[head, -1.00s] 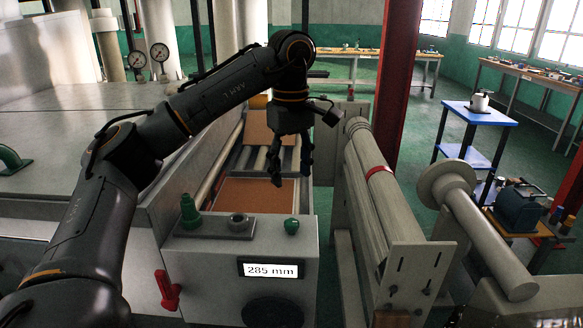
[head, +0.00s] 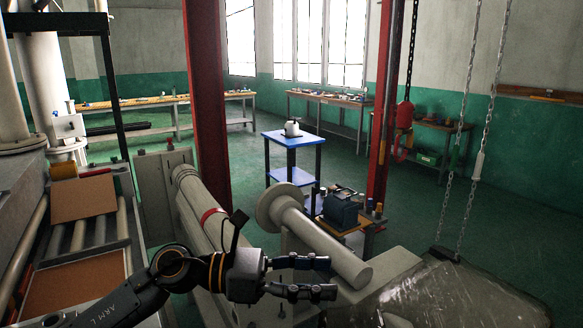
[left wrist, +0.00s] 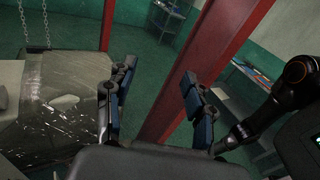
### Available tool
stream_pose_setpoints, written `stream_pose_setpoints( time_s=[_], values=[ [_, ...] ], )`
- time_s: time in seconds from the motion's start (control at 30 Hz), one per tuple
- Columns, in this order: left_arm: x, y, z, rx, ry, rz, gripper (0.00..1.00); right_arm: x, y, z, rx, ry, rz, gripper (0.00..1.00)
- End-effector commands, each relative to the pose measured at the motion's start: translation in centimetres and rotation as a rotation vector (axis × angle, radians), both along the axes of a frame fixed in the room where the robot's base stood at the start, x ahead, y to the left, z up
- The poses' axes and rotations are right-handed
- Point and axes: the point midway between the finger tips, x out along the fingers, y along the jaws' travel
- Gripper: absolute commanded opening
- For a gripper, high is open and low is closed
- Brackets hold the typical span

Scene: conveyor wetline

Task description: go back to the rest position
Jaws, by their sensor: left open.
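My left gripper (head: 318,277) is in the lower middle of the head view, its arm coming in from the lower left. Its two dark fingers point to the right, apart, with nothing between them. In the head view it overlaps the grey machine with the pale roller (head: 310,235). In the left wrist view the left gripper (left wrist: 158,92) shows spread fingers and empty space between them, with a red column behind. A dark arm link of mine is at the right of that view. My right gripper cannot be made out.
Conveyor rollers with brown boards (head: 84,199) lie at the left. Red columns (head: 206,110) stand behind the machine. A blue-topped stand (head: 293,138) is mid-floor. A plastic-wrapped load (head: 455,295) with chains is at lower right. Green floor is open beyond.

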Motion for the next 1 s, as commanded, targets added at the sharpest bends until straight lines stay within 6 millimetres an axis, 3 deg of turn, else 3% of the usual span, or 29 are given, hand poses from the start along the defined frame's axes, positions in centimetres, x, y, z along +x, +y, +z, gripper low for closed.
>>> stream_pose_setpoints(
  time_s=[0.07, 0.17, 0.27, 0.33, 0.43, 0.53, 0.67, 0.77, 0.8, 1.0],
  values=[
    [-0.1, -0.9, 1.8, -0.236, 0.208, 0.082, 0.54, 0.0, 0.0, 0.0, 0.0, 0.0, 0.0, 0.54],
    [1.3, 0.4, 3.4, -0.514, 0.49, 0.207, 0.54, 0.0, 0.0, 0.0, 0.0, 0.0, 0.0, 0.54],
    [3.5, 3.6, 2.8, -0.776, 0.794, 0.348, 0.54, 0.0, 0.0, 0.0, 0.0, 0.0, 0.0, 0.54],
    [4.9, 6.5, 0.9, -0.951, 1.014, 0.456, 0.54, 0.0, 0.0, 0.0, 0.0, 0.0, 0.0, 0.54],
    [6.0, 11.0, -4.1, -1.187, 1.33, 0.629, 0.54, 0.0, 0.0, 0.0, 0.0, 0.0, 0.0, 0.54],
    [5.2, 15.2, -10.5, -1.397, 1.623, 0.816, 0.54, 0.0, 0.0, 0.0, 0.0, 0.0, 0.0, 0.54],
    [1.5, 19.3, -18.8, -1.62, 1.939, 1.065, 0.54, 0.0, 0.0, 0.0, 0.0, 0.0, 0.0, 0.54],
    [-2.9, 21.4, -24.3, -1.764, 2.136, 1.265, 0.54, 0.0, 0.0, 0.0, 0.0, 0.0, 0.0, 0.54],
    [-4.8, 22.0, -26.1, 1.803, -2.189, -1.338, 0.54, 0.0, 0.0, 0.0, 0.0, 0.0, 0.0, 0.54],
    [-12.9, 23.6, -31.7, 1.543, -1.882, -1.306, 0.54, 0.0, 0.0, 0.0, 0.0, 0.0, 0.0, 0.54]
  ],
)
